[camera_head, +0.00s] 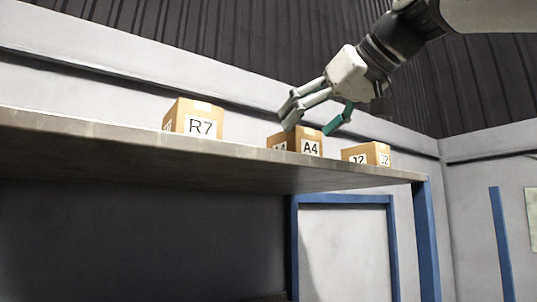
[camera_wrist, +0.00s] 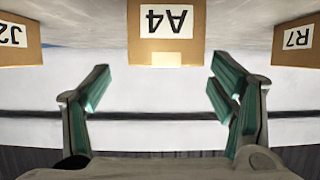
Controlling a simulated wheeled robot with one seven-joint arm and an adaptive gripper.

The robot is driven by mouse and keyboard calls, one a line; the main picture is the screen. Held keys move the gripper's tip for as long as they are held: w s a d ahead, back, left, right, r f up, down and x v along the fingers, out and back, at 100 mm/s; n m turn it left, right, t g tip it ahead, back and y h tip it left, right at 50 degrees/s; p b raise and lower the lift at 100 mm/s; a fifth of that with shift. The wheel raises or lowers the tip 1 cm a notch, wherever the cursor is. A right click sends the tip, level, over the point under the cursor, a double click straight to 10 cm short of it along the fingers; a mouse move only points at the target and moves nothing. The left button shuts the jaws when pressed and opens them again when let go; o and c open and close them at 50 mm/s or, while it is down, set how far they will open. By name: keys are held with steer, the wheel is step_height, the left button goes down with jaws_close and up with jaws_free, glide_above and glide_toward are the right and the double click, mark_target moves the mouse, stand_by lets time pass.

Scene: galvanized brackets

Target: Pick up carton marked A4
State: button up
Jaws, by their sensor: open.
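The carton marked A4 (camera_head: 311,146) is a small brown box standing on a high shelf, between two other cartons. In the wrist view the A4 carton (camera_wrist: 167,48) shows upside down at the top middle, beyond the fingertips. The carton lines up with the gap between the fingers. I cannot tell whether a finger touches it.
The carton marked R7 (camera_head: 200,125) stands to the left and the carton marked J2 (camera_head: 384,159) to the right on the same shelf (camera_head: 150,138). Gaps separate the cartons. A wall (camera_head: 140,70) rises behind the shelf. Blue posts (camera_head: 426,240) stand below.

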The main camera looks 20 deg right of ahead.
mark_target(296, 134)
steer(key=x, duration=0.2)
steer(key=p+x, duration=0.1)
steer(key=x, duration=0.1)
steer(key=shift+s+a+f, duration=0.1)
steer(key=shift+s+a, duration=0.05)
steer(key=shift+a, duration=0.15)
steer(key=shift+w+a+f, duration=0.1)
steer(key=shift+w+f, duration=0.15)
steer(key=shift+w, duration=0.35)
steer(key=c, duration=1.4)
